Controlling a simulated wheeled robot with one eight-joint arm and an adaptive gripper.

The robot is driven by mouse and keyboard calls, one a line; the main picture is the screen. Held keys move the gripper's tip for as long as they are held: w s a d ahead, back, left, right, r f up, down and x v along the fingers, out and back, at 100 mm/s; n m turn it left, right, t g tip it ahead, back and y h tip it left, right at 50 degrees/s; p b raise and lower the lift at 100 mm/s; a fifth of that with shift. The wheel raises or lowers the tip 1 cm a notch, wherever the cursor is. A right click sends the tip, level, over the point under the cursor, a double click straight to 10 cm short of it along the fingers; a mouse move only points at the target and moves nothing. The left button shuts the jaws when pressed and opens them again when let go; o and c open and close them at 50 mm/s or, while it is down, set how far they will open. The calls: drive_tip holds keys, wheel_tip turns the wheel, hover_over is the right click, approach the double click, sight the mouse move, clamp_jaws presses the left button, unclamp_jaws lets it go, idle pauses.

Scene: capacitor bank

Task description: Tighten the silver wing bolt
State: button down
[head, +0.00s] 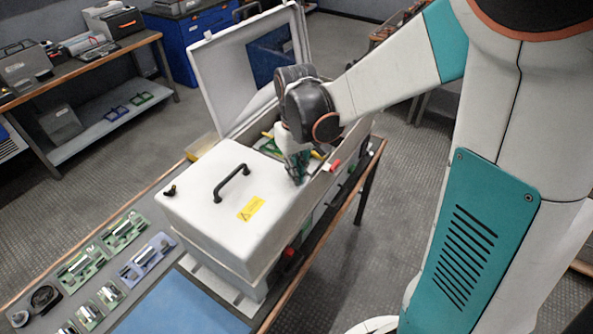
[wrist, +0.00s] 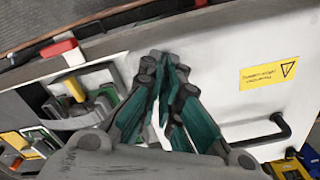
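I cannot make out the silver wing bolt in either view; my gripper covers the spot at its fingertips. My gripper (head: 298,178) points down at the right edge of the white cover (head: 215,205), near the open part of the cabinet. In the wrist view the two green-and-grey fingers (wrist: 166,62) come together at the tips over the white cover (wrist: 225,65). The tips look shut, and nothing can be made out between them.
The cover has a black handle (head: 231,182) and a yellow warning label (head: 250,208). A raised lid (head: 225,75) stands behind. A red-ended part (head: 335,166) lies close to the gripper's right. Trays of parts (head: 122,232) lie on the bench at left.

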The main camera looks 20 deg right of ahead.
drive_tip(key=shift+m, duration=0.4)
drive_tip(key=m, duration=0.5)
drive_tip(key=shift+a, duration=0.35)
drive_tip(key=m, duration=0.6)
drive_tip(key=shift+w+a+b, duration=0.15)
drive_tip(key=shift+a+b, duration=0.1)
drive_tip(key=shift+b, duration=0.15)
drive_tip(key=shift+m, duration=0.4)
drive_tip(key=c, duration=1.8)
unclamp_jaws()
wheel_tip(320, 180, up, 12)
